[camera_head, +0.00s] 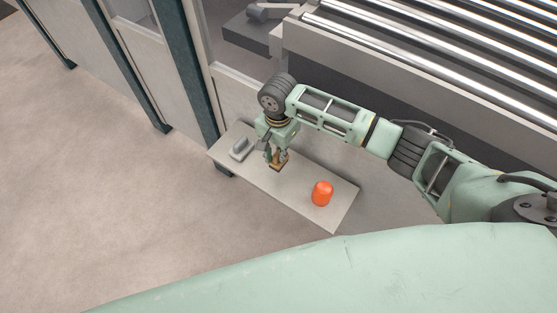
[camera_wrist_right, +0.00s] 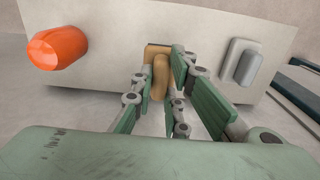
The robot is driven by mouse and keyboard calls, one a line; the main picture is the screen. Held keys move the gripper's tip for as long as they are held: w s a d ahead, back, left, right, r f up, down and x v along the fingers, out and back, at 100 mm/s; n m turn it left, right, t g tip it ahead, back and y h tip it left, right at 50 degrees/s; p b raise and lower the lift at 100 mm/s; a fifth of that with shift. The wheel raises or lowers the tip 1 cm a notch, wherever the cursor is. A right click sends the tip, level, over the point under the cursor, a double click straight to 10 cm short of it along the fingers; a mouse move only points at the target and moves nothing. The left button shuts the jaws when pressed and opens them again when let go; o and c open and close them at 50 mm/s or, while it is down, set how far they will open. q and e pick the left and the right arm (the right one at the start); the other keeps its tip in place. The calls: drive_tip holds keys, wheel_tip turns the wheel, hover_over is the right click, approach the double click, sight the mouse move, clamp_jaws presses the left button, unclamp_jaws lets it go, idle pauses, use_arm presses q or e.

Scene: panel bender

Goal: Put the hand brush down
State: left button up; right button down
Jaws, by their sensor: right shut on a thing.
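The hand brush (camera_wrist_right: 161,72), tan and wooden-looking, is held between the fingers of my right gripper (camera_wrist_right: 167,95) in the right wrist view. In the head view my right gripper (camera_head: 275,156) points down over the pale bench (camera_head: 316,216), shut on the brush (camera_head: 277,163). The gripper hides part of the brush. I cannot tell whether the brush touches the bench surface. My left gripper is not in either view.
An orange rounded object (camera_head: 322,194) stands on the bench to the right of the brush. A grey block-like object (camera_head: 239,148) lies on the bench to the left. A machine with shiny rollers (camera_head: 430,50) stands behind. Bench surface around the brush is free.

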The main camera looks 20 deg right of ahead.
sight(278, 163)
wheel_tip(278, 163, down, 3)
drive_tip(key=shift+s+a+r, duration=0.15)
drive_tip(key=shift+d+f+p, duration=0.2)
drive_tip(key=shift+f+p, duration=0.55)
drive_tip(key=shift+f, duration=0.65)
drive_tip(key=c, duration=1.7)
unclamp_jaws()
drive_tip(key=shift+f+b, duration=0.35)
drive_tip(key=shift+b, duration=0.3)
wheel_tip(278, 163, up, 8)
drive_tip(key=shift+s+d, duration=0.15)
